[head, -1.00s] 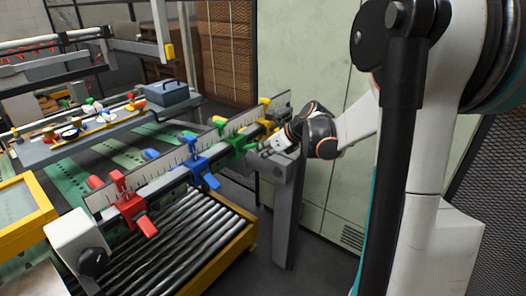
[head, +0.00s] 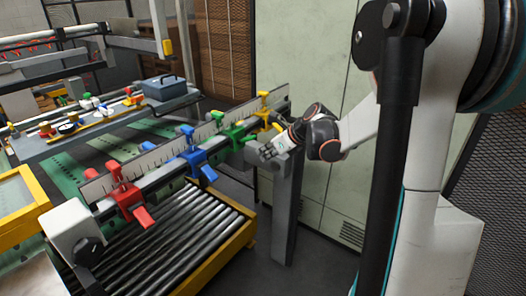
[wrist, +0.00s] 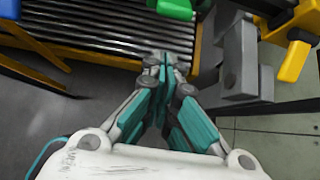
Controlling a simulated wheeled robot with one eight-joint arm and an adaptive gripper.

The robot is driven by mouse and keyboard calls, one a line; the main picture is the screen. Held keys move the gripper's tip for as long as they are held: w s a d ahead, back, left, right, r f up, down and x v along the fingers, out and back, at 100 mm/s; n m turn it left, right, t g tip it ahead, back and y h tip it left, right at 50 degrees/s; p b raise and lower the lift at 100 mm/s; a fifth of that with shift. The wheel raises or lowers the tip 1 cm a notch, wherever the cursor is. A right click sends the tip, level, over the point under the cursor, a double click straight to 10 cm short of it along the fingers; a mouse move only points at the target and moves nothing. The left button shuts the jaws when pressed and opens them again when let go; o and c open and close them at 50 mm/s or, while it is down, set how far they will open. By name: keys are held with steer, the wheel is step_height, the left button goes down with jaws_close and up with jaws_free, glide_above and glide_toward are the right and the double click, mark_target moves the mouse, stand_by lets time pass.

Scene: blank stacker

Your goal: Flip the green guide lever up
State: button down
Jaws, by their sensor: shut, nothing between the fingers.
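The green guide (head: 233,131) sits on the ruled rail, between the blue and yellow guides. Its lever (head: 249,138) sticks out low to the right, toward my gripper. In the wrist view a piece of the green guide (wrist: 172,8) shows at the top edge, mostly cut off. My gripper (head: 266,151) is beside the rail, just right of and below the green lever. In the wrist view its fingers (wrist: 160,62) are together and empty, over the rollers' edge, with a gap between tips and green part. I cannot tell the lever's exact angle.
The blue guide (head: 194,158) and red guide (head: 127,194) stand farther left on the rail. The yellow guide (head: 265,117) is close to my wrist. A grey post (head: 286,215) stands below my gripper. The roller bed (head: 165,245) lies under the rail.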

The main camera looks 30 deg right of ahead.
steer(key=p+v, duration=0.2)
steer(key=v, duration=0.8)
steer(key=shift+w+a+r+p, duration=0.15)
steer(key=shift+w+r+p, duration=0.1)
steer(key=shift+p, duration=0.1)
